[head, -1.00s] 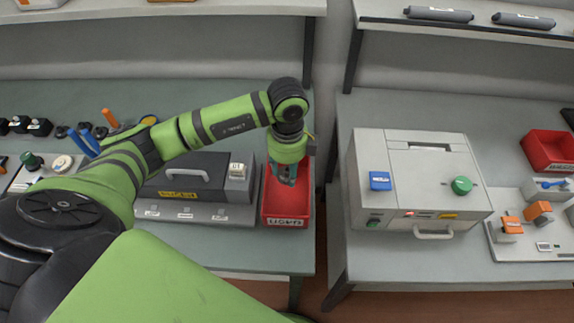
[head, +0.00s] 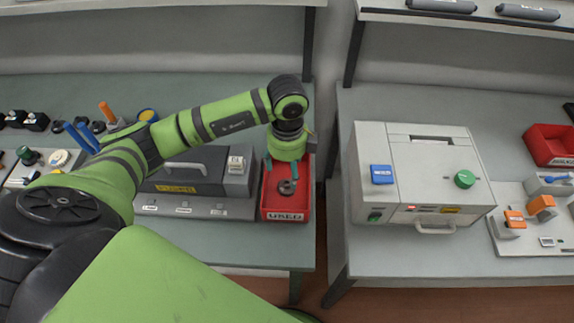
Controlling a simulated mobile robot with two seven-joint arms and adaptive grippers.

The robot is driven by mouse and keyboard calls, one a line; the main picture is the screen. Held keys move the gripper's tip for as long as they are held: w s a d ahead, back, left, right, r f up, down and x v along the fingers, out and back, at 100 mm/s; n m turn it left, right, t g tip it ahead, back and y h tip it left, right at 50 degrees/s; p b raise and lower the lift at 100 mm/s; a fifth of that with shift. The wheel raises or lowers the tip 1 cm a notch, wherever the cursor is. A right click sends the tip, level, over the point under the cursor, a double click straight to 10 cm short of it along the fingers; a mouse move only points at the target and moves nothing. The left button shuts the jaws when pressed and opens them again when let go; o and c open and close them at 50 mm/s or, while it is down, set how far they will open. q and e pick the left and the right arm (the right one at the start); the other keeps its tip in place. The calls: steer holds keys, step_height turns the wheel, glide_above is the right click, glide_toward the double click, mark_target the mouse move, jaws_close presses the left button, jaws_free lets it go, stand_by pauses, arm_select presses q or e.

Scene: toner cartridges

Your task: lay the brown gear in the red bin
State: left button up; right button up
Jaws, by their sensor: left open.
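The red bin (head: 286,216), with a label reading USED, stands at the right end of the left bench. A small dark, ring-like gear (head: 287,187) lies inside it on the floor; its brown colour is hard to make out at this size. My left gripper (head: 282,172) points down over the back part of the bin. Its teal fingers are spread apart and empty, with the gear visible between and just in front of them. The gripper's body hides the back of the bin. My right gripper is not in view.
A dark grey machine (head: 200,175) stands directly left of the bin. Past a gap between the benches is a large pale machine (head: 415,175). Another red bin (head: 551,146) sits at the far right. Several small dark parts lie at the left bench's far left.

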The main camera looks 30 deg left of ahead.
arm_select(q)
step_height(320, 180, up, 12)
stand_by(0.4)
steer(key=shift+f, duration=0.15)
